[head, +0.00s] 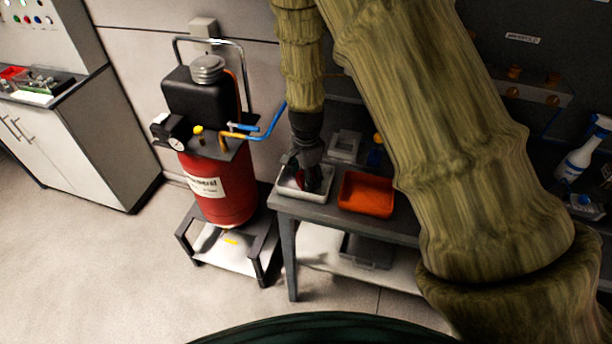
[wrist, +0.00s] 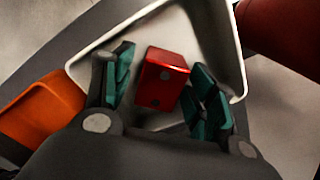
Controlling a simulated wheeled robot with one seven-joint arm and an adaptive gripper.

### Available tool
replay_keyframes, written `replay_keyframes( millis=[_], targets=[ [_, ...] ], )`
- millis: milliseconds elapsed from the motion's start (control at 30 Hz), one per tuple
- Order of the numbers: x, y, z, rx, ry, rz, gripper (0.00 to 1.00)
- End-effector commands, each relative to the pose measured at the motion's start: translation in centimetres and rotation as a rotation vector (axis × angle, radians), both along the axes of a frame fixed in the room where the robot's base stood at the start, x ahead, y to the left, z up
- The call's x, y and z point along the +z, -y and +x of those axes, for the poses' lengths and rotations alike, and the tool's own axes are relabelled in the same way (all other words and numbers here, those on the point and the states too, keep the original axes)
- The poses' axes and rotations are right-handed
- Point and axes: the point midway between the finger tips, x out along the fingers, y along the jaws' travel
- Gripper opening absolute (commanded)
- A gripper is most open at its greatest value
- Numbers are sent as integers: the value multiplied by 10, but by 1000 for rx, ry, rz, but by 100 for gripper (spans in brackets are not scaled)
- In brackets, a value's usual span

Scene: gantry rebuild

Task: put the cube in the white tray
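The red cube (wrist: 163,78) is in the wrist view, between my gripper's two teal-padded fingers. A gap shows between the cube and the left finger, and the right finger is close to its other side. My gripper (wrist: 160,90) looks open around it. The white tray (wrist: 122,29) lies behind and around the cube. Whether the cube rests on the tray floor or is just above it is hard to tell. In the head view my gripper (head: 308,178) points down into the white tray (head: 300,196), and a bit of the red cube (head: 300,178) shows beside the fingers.
An orange tray (head: 366,194) stands right of the white tray on the grey table (head: 340,213). A pale square holder (head: 344,146) is behind them. A red compressor tank (head: 217,188) on a low stand is close at the left. A spray bottle (head: 580,158) is far right.

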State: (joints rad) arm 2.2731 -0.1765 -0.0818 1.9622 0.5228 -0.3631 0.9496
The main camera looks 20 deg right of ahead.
Motion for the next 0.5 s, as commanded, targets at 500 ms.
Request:
replay_keyframes(
  millis=[500],
  targets=[
    [29,0,1,1,3,0,57]
  ],
)
